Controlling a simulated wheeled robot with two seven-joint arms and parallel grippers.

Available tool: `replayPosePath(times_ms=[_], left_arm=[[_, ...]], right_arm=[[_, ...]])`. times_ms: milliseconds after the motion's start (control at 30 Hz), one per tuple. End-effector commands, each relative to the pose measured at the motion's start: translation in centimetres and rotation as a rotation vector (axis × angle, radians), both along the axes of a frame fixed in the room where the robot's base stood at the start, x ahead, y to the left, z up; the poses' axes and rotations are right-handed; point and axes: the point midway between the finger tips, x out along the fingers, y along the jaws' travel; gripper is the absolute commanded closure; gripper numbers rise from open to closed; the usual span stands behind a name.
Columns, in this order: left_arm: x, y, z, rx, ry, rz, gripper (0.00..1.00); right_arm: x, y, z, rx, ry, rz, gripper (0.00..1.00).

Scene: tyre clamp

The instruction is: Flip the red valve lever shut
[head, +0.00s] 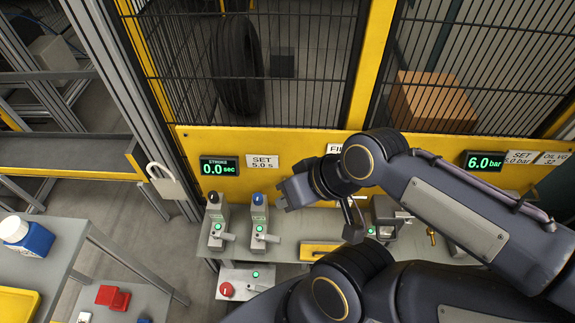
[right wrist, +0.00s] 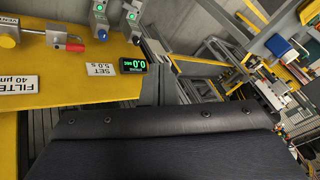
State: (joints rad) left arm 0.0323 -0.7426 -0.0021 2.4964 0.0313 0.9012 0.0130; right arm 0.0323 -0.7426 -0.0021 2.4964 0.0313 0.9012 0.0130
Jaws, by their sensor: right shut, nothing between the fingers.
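In the right wrist view, a small red lever end (right wrist: 75,47) shows at the upper left, on a grey and brass valve fitting (right wrist: 52,40) beside the yellow panel. The picture there is turned over, and I cannot tell the lever's exact position. In the head view I cannot make out the red lever; my right arm covers that part of the panel. My right gripper (head: 353,226) is shut and empty above the grey bench, in front of the panel. No contact with the lever shows. My left gripper is not in view.
Two grey valve units (head: 259,220) with small levers stand left of my gripper. A red push button (head: 227,289) sits below them. The yellow panel (head: 300,141) carries a 0.0 sec display (head: 220,167) and a 6.0 bar display (head: 484,161). A mesh fence stands above.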

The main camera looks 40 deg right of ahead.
Motion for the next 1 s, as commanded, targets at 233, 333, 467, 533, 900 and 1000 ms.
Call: replayPosePath(times_ms=[233,333,467,533,900,1000], left_arm=[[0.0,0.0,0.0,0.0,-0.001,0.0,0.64],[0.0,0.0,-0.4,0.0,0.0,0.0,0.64],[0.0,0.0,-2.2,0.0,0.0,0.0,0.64],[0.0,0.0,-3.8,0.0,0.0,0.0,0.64],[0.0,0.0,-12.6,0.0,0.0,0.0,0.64],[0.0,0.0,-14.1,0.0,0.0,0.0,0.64]], right_arm=[[0.0,0.0,0.0,0.0,0.0,0.0,1.0],[0.3,-0.2,-0.3,0.005,0.007,-0.007,1.0],[2.5,-1.3,-2.2,0.031,0.045,-0.056,1.0],[4.7,-2.5,-4.1,0.047,0.083,-0.11,1.0],[18.6,-12.7,-22.1,-0.111,0.272,-0.494,1.0],[20.8,-15.0,-26.1,-0.196,0.281,-0.552,1.0]])
